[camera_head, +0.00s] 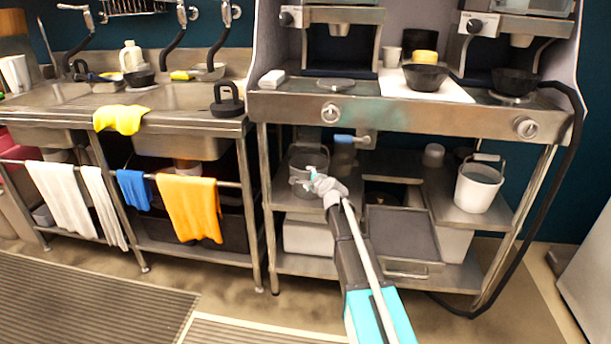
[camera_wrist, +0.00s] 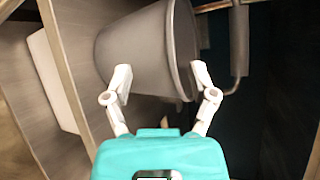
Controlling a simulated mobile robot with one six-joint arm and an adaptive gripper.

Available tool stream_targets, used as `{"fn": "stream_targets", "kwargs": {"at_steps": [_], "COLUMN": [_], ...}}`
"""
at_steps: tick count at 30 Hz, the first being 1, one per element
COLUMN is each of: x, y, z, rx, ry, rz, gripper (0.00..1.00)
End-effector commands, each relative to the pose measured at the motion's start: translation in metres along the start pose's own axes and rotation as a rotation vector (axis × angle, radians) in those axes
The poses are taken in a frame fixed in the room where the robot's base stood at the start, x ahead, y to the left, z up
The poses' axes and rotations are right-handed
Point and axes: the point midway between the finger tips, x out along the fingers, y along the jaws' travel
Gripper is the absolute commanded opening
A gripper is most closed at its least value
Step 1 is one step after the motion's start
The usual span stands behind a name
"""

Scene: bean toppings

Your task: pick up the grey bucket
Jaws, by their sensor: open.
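The grey bucket (camera_head: 304,160) stands on the middle shelf of the steel stand, at its left side. In the wrist view the grey bucket (camera_wrist: 135,50) fills the upper middle, lying sideways in the picture with its rim towards the right. My gripper (camera_head: 317,178) is in front of the bucket and hides part of it. In the wrist view my gripper (camera_wrist: 160,77) is open. Its left fingertip overlaps the bucket's wall and its right fingertip is near the outer side of the rim. I cannot tell whether either touches.
A white bucket (camera_head: 478,188) stands on the right of the same shelf. A white box (camera_head: 308,234) and a dark tray (camera_head: 402,232) are lower. The counter edge (camera_head: 420,112) overhangs the shelf.

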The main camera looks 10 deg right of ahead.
Motion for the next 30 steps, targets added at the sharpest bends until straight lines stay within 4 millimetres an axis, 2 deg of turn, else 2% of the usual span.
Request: {"fn": "stream_targets", "kwargs": {"at_steps": [14, 24, 30], "x": [0.006, 0.043, 0.054], "y": [-0.001, -0.003, -0.004], "z": [0.001, 0.004, 0.004], "rx": [0.000, -0.001, -0.001], "ry": [-0.001, -0.001, -0.001], "rz": [0.000, 0.000, 0.000], "gripper": [0.74, 0.74, 0.74]}}
